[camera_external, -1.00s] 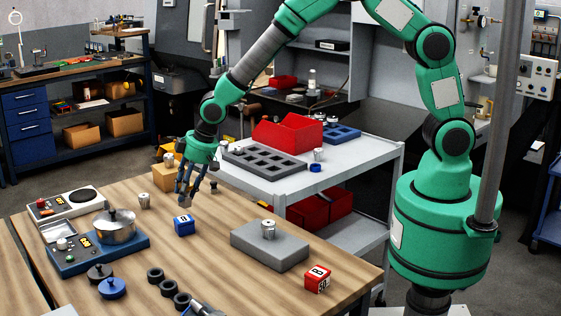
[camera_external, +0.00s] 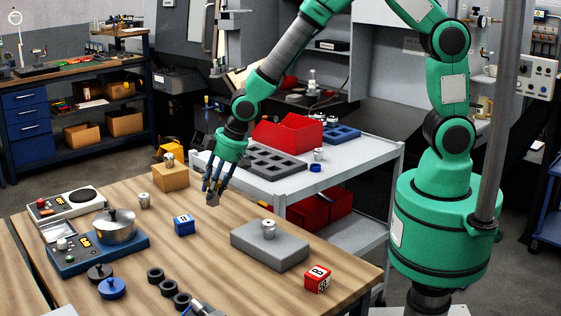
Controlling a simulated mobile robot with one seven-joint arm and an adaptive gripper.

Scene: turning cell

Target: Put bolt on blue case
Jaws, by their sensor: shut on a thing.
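The blue case (camera_external: 184,225), a small blue box with a white label, stands on the wooden table left of the middle. My gripper (camera_external: 212,190) points down above the table, to the right of the blue case and higher than it. It is shut on a small grey-brown piece, which looks like the bolt (camera_external: 212,200). The piece shows below the fingertips; its shape is too small to make out fully. Nothing sits on top of the blue case.
A grey block (camera_external: 270,250) with a metal cylinder stands to the right. A red box (camera_external: 317,278) is near the table's front right. A tan block (camera_external: 170,178) stands behind the blue case. A pot (camera_external: 116,228) sits on a blue device at left. A grey cart (camera_external: 350,165) is behind.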

